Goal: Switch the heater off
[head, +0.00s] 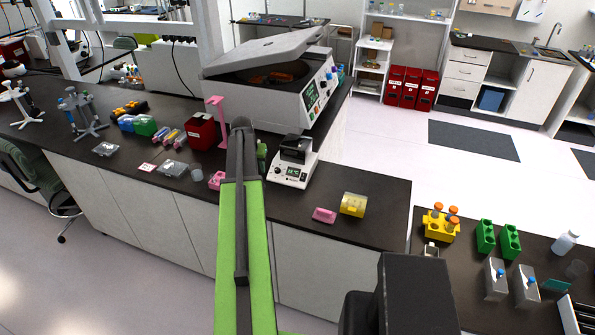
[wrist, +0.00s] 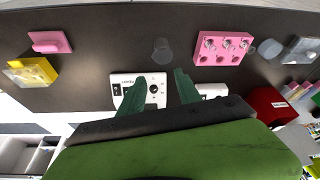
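The heater is probably the small white device (head: 291,172) with a lit display and a dark block on top, on the dark bench in the head view. In the wrist view a white panel (wrist: 155,92) with a round knob lies behind my left finger, which hides part of it. I cannot tell its switch position. My gripper (wrist: 160,80) is open and empty, its two dark green fingers spread apart over the panel. I cannot tell whether a finger touches it. In the head view my arm hides most of the gripper.
A large centrifuge (head: 250,105) with a raised lid stands behind the device. A yellow box (head: 353,204) and a pink piece (head: 323,215) lie to its right. A pink rack (wrist: 222,48) shows in the wrist view. A red box (head: 200,132) stands left of my arm.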

